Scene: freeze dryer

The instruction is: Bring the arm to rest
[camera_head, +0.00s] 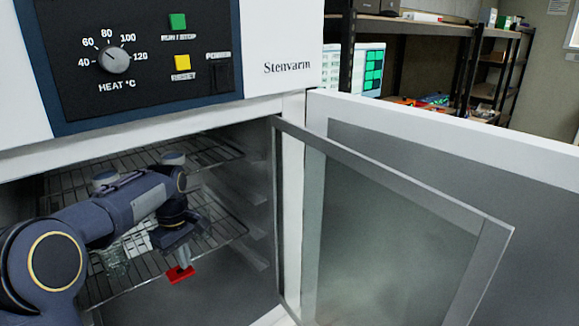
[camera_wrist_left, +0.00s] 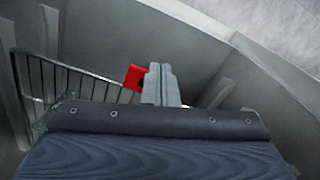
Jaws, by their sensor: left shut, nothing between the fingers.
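My left arm reaches in from the left, through the open front of the freeze dryer (camera_head: 268,107). My left gripper (camera_head: 178,258) points down inside the chamber, by the front edge of a wire shelf (camera_head: 215,235). In the left wrist view its fingers (camera_wrist_left: 160,82) are together and empty. A small red piece (camera_head: 181,274) shows right at the fingertips; in the left wrist view it is beside the fingers (camera_wrist_left: 133,77), and I cannot tell whether it touches them. My right gripper is not in view.
The inner glass door (camera_head: 385,230) and the white outer door (camera_head: 450,130) stand open on the right. Round-topped containers (camera_head: 173,158) are on the shelf behind my arm. The control panel (camera_head: 140,55) is above. Storage shelves (camera_head: 400,25) stand in the back.

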